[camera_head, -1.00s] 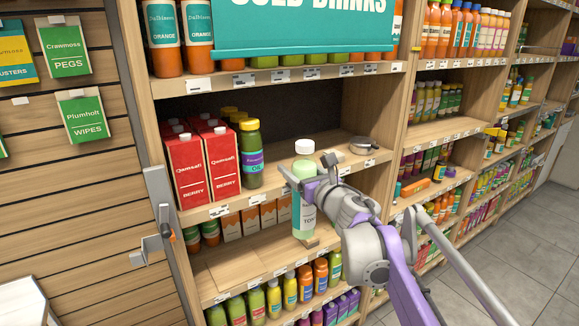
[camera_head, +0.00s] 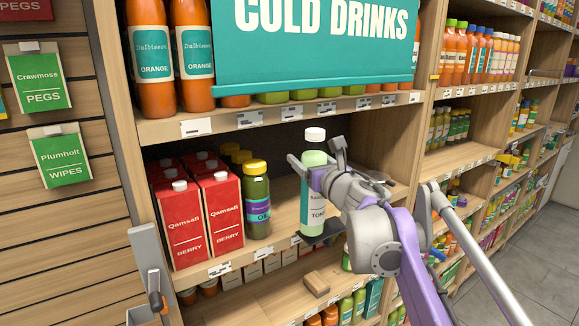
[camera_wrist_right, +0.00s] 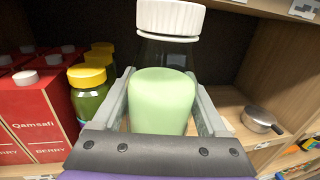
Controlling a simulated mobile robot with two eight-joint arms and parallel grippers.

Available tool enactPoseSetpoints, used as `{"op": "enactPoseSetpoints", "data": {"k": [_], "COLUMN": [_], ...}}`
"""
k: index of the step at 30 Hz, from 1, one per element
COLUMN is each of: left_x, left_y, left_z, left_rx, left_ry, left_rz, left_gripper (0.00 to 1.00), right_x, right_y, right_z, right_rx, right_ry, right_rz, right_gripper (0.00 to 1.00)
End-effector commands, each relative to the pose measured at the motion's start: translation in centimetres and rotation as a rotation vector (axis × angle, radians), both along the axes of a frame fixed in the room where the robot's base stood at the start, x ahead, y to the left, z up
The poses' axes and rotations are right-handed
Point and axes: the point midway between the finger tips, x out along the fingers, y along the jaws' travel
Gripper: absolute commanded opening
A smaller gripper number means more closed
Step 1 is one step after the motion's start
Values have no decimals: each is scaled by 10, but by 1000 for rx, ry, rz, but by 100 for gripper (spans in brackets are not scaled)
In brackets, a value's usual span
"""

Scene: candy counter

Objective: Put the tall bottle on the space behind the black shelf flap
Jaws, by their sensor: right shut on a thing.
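The tall bottle (camera_head: 313,190), pale green with a white cap and a "TONIC"-like label, is held upright in my right gripper (camera_head: 322,172). The right wrist view shows the bottle (camera_wrist_right: 162,100) between both fingers of my right gripper (camera_wrist_right: 160,105). It is in front of the middle shelf's opening, right of the green oil bottle. A dark flat piece (camera_head: 320,238), probably the black shelf flap, shows at the shelf edge below the bottle; the arm and bottle partly hide it. Behind is shelf space (camera_head: 286,192).
Red Qamsafi cartons (camera_head: 217,212) and a yellow-capped oil bottle (camera_head: 257,200) stand left on this shelf. A small pan (camera_wrist_right: 258,120) sits to the right in the wrist view. A teal sign (camera_head: 315,45) hangs above. A wooden block (camera_head: 316,283) lies on the lower shelf.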

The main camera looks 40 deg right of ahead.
Motion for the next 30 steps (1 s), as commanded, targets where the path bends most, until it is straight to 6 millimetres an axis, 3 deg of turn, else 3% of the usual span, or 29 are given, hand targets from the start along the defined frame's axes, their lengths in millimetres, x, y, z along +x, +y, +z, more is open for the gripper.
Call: {"op": "enactPoseSetpoints", "data": {"k": [9, 15, 22, 30], "left_x": [9, 13, 14, 13], "left_y": [0, 0, 0, 0], "left_z": [19, 27, 29, 27], "left_rx": [0, 0, 0, 0], "left_ry": [-16, -24, -26, -24], "left_rz": [0, 0, 0, 0], "left_gripper": [50, 50, 50, 50], "right_x": [76, 113, 128, 128], "right_y": [-23, -35, -41, -40], "right_z": [4, 4, 0, -31], "right_rx": [2, 0, 0, 0], "right_ry": [-4, -3, -1, 0], "right_rz": [4, 3, 1, 1], "right_gripper": [0, 0, 0, 0]}}
